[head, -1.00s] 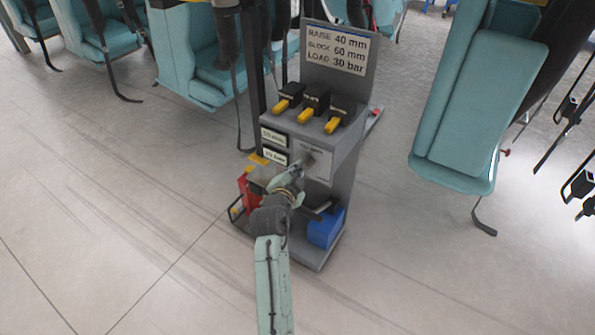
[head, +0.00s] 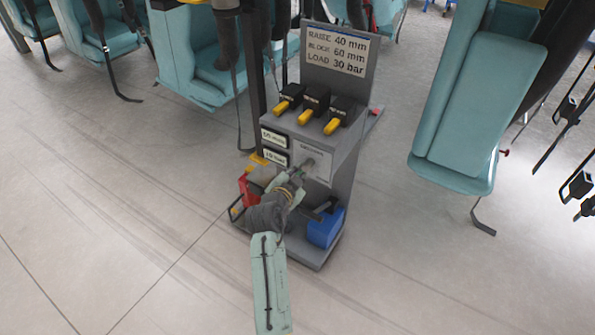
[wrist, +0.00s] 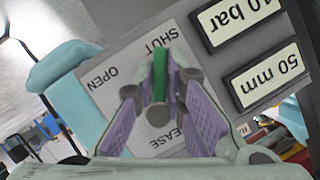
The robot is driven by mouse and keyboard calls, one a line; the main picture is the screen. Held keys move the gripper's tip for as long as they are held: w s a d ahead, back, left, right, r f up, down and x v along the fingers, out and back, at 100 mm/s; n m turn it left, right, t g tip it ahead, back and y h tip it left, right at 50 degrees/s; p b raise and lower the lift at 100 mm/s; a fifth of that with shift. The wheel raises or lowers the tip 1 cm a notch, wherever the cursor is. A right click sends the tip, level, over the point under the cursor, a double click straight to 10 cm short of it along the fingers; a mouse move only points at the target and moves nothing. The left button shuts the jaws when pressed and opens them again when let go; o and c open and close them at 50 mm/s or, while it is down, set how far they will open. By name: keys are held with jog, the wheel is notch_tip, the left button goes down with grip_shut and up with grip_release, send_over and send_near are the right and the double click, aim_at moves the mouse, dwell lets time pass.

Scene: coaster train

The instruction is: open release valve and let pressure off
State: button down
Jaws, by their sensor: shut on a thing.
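The release valve has a slim green handle (wrist: 160,72) and a round grey knob end (wrist: 159,115), in front of a grey plate (wrist: 112,78). The plate's words SHUT, OPEN and part of RELEASE show upside down in the wrist view. My gripper (wrist: 162,88) is shut on the green handle, with its purple-padded fingers on either side. The handle points along the SHUT side of the plate in that view. In the head view my gripper (head: 301,175) is at the front of the grey console (head: 345,175), and hides most of the valve.
Two readouts (wrist: 265,75) beside the plate show 50 mm and a partly cut-off bar figure. Yellow-handled levers (head: 310,116) sit on the console top below a sign (head: 337,52). A red item (head: 246,190) and a blue box (head: 325,228) are low down. Teal seats (head: 480,110) stand around; front floor is clear.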

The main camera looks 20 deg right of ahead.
jog(key=n+g, duration=0.1)
jog(key=s+d+n+g+h+p, duration=0.1)
jog(key=n, duration=0.1)
jog(key=n+g, duration=0.1)
jog(key=shift+s+d+f+n+h+p, duration=0.25)
jog(key=shift+s+d+n+h+p, duration=0.05)
jog(key=shift+s+n+h, duration=0.1)
jog(key=n, duration=0.1)
jog(key=s+n+g+h, duration=0.1)
jog(key=n, duration=0.1)
jog(key=shift+d+r+g+h, duration=0.2)
jog(key=shift+d+g+h, duration=0.1)
jog(key=shift+d, duration=0.05)
jog(key=shift+s+d+r+n+g+h+p, duration=0.1)
jog(key=shift+d+r+n+g+h+p, duration=0.15)
jog(key=shift+n, duration=0.35)
jog(key=shift+s+r+n+g+h+p, duration=0.15)
jog(key=shift+n+h, duration=0.2)
jog(key=shift+n, duration=0.25)
jog(key=c, duration=1.8)
grip_release()
jog(key=shift+w, duration=0.1)
jog(key=shift+o, duration=0.7)
jog(key=shift+a, duration=0.1)
jog(key=shift+f, duration=0.1)
